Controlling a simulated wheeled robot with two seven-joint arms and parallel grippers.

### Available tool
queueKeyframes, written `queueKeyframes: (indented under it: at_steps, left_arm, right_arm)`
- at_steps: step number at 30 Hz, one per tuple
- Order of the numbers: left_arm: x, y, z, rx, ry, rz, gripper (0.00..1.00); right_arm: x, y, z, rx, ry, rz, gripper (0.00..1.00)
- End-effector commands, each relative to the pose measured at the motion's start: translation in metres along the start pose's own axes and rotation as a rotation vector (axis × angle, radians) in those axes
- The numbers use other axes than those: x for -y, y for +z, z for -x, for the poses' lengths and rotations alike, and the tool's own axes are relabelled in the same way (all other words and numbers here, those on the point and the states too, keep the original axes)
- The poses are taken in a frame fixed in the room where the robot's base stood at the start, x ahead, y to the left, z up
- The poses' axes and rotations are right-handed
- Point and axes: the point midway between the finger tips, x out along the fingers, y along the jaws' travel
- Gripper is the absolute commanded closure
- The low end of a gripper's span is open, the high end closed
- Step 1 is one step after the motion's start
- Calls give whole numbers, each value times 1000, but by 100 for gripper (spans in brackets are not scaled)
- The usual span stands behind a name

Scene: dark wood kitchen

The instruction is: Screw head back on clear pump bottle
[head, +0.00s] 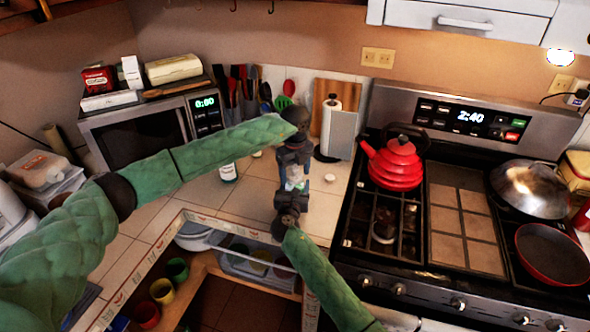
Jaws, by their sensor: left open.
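A small clear bottle (296,180), partly hidden, shows between my two grippers above the tiled counter corner. My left gripper (294,165) comes down from above and is open at the bottle's upper part. My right gripper (285,197) reaches up from below, close against the bottle's lower part. Its fingers are too dark and small to tell whether they are shut on it. The pump head cannot be made out, and I cannot tell whether it is on the bottle.
A small white object (330,178) lies to the right. The stove with a red kettle (396,162) is at the right. An open shelf with cups (162,291) is below.

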Motion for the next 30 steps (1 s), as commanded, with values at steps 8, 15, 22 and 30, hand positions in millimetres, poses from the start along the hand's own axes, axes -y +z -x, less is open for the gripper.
queueKeyframes:
  at_steps: [8,15,22,30]
  left_arm:
    - [0,0,0,0,0,0,55]
    - [0,0,0,0,0,-9,83]
    - [-1,0,0,1,1,-230,83]
    - [-2,1,0,0,2,-627,83]
  right_arm:
    - [0,0,0,0,0,0,100]
    - [0,0,0,0,0,0,100]
    - [0,0,0,0,0,0,100]
    - [0,0,0,0,0,0,100]
